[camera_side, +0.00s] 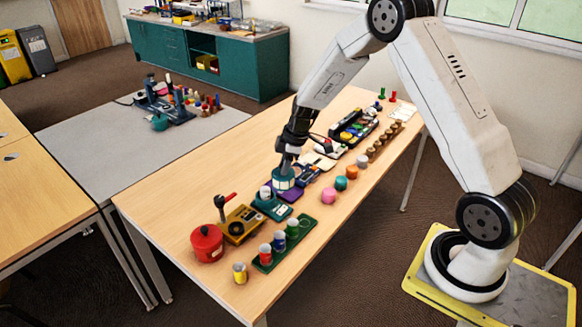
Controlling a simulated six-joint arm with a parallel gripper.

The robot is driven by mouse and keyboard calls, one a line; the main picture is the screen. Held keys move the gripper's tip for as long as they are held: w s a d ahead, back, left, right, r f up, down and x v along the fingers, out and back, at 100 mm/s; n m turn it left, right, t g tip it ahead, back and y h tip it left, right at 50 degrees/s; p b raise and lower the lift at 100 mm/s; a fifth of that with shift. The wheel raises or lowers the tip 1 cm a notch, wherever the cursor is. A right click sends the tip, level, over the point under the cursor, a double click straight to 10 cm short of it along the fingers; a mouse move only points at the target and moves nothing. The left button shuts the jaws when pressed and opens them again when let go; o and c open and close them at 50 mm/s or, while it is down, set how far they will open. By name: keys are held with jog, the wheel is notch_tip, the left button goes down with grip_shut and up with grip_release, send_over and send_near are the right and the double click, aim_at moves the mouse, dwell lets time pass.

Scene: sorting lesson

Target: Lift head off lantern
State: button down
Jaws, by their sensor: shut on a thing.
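My gripper (286,164) points down over the middle of the wooden table, shut on a small round teal piece with a pale band (284,181), which seems to be the lantern head. A flat purple piece (296,196) shows just below and to the right of it. I cannot tell whether the teal piece touches what is under it. The lantern body cannot be clearly told apart. A teal block with a pale knob (271,208) stands close in front. The fingertips are too small to see clearly.
A red pot (207,243), a yellow-brown box with a lever (240,223) and a green tray of coloured cylinders (287,245) stand in front. Pink, teal and orange pieces (340,184) lie to the right. A black tray (356,128) stands behind. The table's left side is clear.

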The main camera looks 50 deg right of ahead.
jog(key=shift+s+a+r, duration=0.15)
jog(key=shift+s+r, duration=0.2)
jog(key=shift+s, duration=0.45)
jog(key=shift+s+a+r, duration=0.15)
jog(key=shift+s+r, duration=0.25)
jog(key=shift+s, duration=0.35)
jog(key=shift+s+a+r, duration=0.15)
jog(key=shift+s+r, duration=0.2)
jog(key=shift+s, duration=0.45)
jog(key=shift+s, duration=0.1)
jog(key=s+d+f, duration=0.2)
jog(key=s+d, duration=0.1)
jog(key=s, duration=0.4)
jog(key=s+d+f, duration=0.2)
jog(key=s+d, duration=0.1)
jog(key=s, duration=0.4)
jog(key=w+d+f, duration=0.4)
jog(key=w+f, duration=0.5)
jog(key=w, duration=0.4)
jog(key=shift+d+f, duration=0.2)
jog(key=shift+f, duration=0.1)
jog(key=shift+f, duration=0.1)
